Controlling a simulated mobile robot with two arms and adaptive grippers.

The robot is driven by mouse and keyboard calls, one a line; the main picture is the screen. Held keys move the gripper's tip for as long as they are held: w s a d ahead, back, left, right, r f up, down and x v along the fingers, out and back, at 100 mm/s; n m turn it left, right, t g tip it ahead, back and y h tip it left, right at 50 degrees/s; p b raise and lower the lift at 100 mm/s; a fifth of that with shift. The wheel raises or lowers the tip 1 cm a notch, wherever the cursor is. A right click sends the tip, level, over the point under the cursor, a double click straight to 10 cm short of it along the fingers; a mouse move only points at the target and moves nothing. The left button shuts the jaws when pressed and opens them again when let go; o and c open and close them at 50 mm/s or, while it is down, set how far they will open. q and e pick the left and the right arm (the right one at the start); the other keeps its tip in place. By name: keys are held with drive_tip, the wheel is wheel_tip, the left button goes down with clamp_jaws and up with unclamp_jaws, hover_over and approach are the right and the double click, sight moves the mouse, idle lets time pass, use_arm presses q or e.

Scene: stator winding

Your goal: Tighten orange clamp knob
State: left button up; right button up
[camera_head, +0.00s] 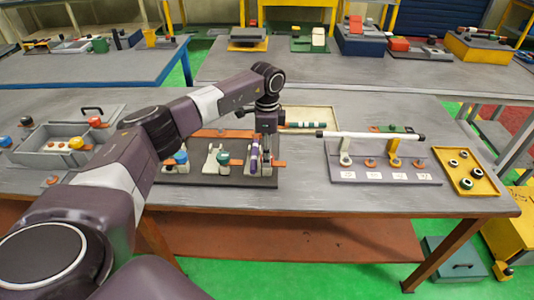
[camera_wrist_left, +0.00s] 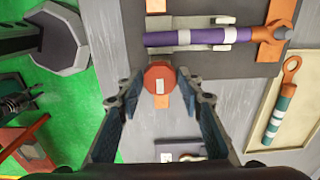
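The orange clamp knob (camera_wrist_left: 159,77) is eight-sided and shows in the left wrist view with a pale mark on top. My left gripper (camera_wrist_left: 160,82) is open, with one finger on each side of the knob and narrow gaps between. In the head view my left gripper (camera_head: 267,148) points down over the right side of the dark board (camera_head: 205,178), and I cannot make out the knob there. A purple rod with pale bands (camera_wrist_left: 200,37) lies in a clamp beside the knob, and it also shows in the head view (camera_head: 254,158). My right gripper is not in view.
An orange wrench (camera_wrist_left: 270,32) lies at the rod's end. A tray (camera_wrist_left: 264,128) with a teal-handled tool stands behind the board. A grey rack (camera_head: 385,173) with a white bar (camera_head: 370,136) and a yellow tray (camera_head: 468,187) stand right; a grey bin (camera_head: 62,150) stands left.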

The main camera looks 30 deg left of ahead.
use_arm(q)
drive_tip(key=c, duration=0.6)
